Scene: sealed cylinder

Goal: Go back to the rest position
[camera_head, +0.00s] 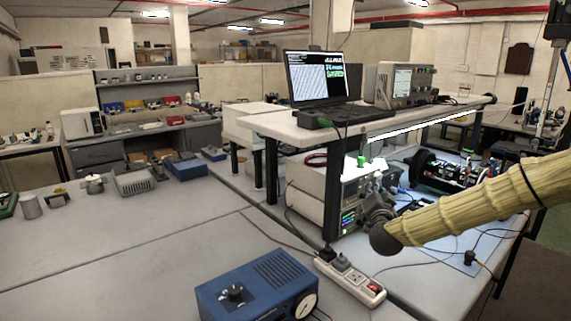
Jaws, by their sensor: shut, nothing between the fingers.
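My arm, in a ribbed tan sleeve, reaches in from the right edge. It ends in a dark rounded part over the right-hand bench, in front of the stacked instruments. No gripper fingers can be made out in this view, and no object is seen held. A dark grey rounded shape shows just above the arm's end; I cannot tell what it is. A small grey cylinder (30,206) stands upright on the left bench, far from my arm.
A blue box with a dial (257,289) and a white power strip (349,276) lie near the front. A raised shelf (290,128) carries a laptop (318,80) and an instrument (400,85). Cables cross the right bench. The middle of the left bench (130,245) is clear.

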